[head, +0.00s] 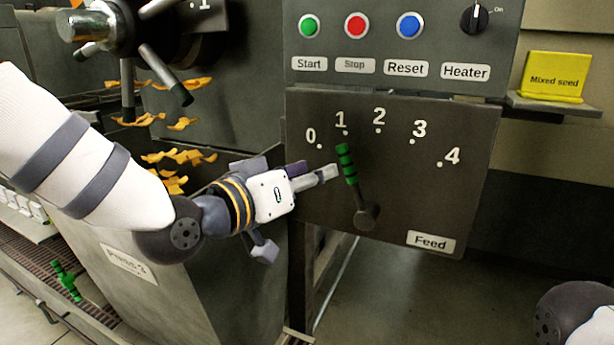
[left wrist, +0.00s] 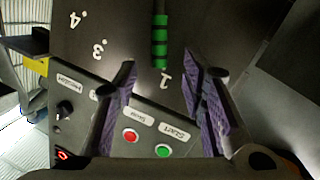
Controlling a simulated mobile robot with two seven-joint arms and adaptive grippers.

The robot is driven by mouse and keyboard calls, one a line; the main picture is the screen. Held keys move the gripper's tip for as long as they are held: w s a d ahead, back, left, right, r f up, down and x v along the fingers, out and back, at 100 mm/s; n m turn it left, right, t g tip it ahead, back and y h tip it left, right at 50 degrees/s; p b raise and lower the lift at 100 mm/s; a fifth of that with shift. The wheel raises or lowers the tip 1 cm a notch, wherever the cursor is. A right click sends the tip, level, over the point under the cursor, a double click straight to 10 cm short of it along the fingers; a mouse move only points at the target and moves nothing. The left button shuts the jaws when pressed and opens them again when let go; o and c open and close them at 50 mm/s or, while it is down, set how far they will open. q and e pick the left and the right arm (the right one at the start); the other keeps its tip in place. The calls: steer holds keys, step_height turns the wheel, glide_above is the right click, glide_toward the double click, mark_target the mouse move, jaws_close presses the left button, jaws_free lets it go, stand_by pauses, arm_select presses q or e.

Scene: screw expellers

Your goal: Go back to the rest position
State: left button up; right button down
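The feed lever (head: 347,165) has a green ribbed handle and a dark pivot on the grey feed panel (head: 440,205). It leans slightly left, with its handle just below the mark 1. My left gripper (head: 322,174) is just left of the handle in the head view. In the left wrist view my left gripper (left wrist: 159,75) has its two purple-padded fingers spread apart. The green handle (left wrist: 160,42) shows in line with the gap between them, and the gripper is not closed on it. My right gripper is out of view; only part of my right arm shows at the lower right.
Above the feed panel is a control panel with a green Start button (head: 309,26), a red Stop button (head: 355,26), a blue Reset button (head: 410,25) and a Heater knob (head: 474,19). A yellow Mixed seed box (head: 553,77) sits at right. Press machinery stands behind my left arm.

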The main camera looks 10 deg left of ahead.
arm_select(q)
steer(key=shift+s+a, duration=0.35)
steer(key=shift+s, duration=0.25)
steer(key=s+a+f+n+g+y, duration=0.15)
steer(key=s+f, duration=0.35)
steer(key=f, duration=0.5)
steer(key=s+a+f+g+y+p, duration=0.1)
steer(key=s+a+f+g+y, duration=0.15)
steer(key=s+f, duration=0.45)
steer(key=s+a+f+n+g+y, duration=0.1)
steer(key=s+a+f+g, duration=0.15)
steer(key=f, duration=0.95)
steer(key=s+a+f+g+y, duration=0.1)
steer(key=s+a+f+g, duration=0.2)
steer(key=s, duration=0.7)
steer(key=s+a+f+g+y, duration=0.1)
steer(key=s+a+f+g, duration=0.2)
steer(key=s, duration=0.8)
steer(key=s+a+f+g+y, duration=0.2)
steer(key=s+a+f+g, duration=0.2)
steer(key=s, duration=0.6)
steer(key=shift+s+f+p, duration=0.15)
steer(key=shift+f+p, duration=0.3)
steer(key=shift+f, duration=0.1)
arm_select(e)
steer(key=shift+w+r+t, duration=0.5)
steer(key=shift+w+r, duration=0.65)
